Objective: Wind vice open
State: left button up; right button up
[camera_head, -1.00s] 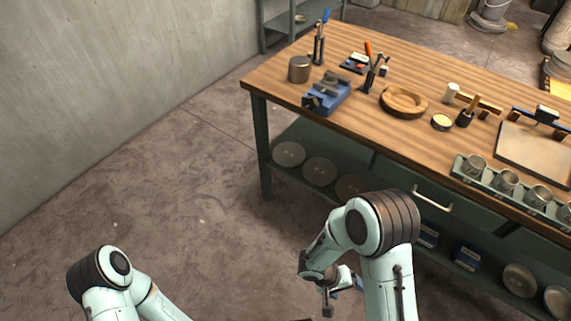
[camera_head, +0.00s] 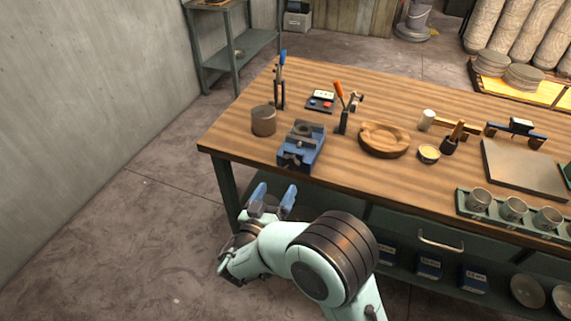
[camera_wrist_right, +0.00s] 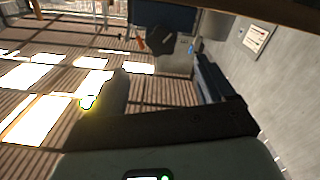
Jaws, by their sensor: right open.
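The blue vice (camera_head: 302,146) with grey jaws sits near the left front edge of the wooden workbench (camera_head: 235,142). Its front end faces the bench edge, and I cannot make out a winding handle there. My right gripper (camera_head: 274,194) is open and empty, its two blue fingertips pointing up towards the bench. In the head view it appears just below and left of the vice, in front of the bench edge and apart from the vice. My left gripper is out of view.
A round metal tin (camera_head: 263,121) stands left of the vice. A holder with an orange-handled tool (camera_head: 341,110) and a wooden ring-shaped dish (camera_head: 384,139) are to its right. A tray of metal cups (camera_head: 514,209) lies along the front edge. Floor is clear at left.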

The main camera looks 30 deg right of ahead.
aim_at(289, 165)
jog(key=p+x, duration=0.1)
jog(key=x, duration=0.9)
jog(key=shift+w+p, duration=0.2)
jog(key=shift+p, duration=0.1)
jog(key=c, duration=1.1)
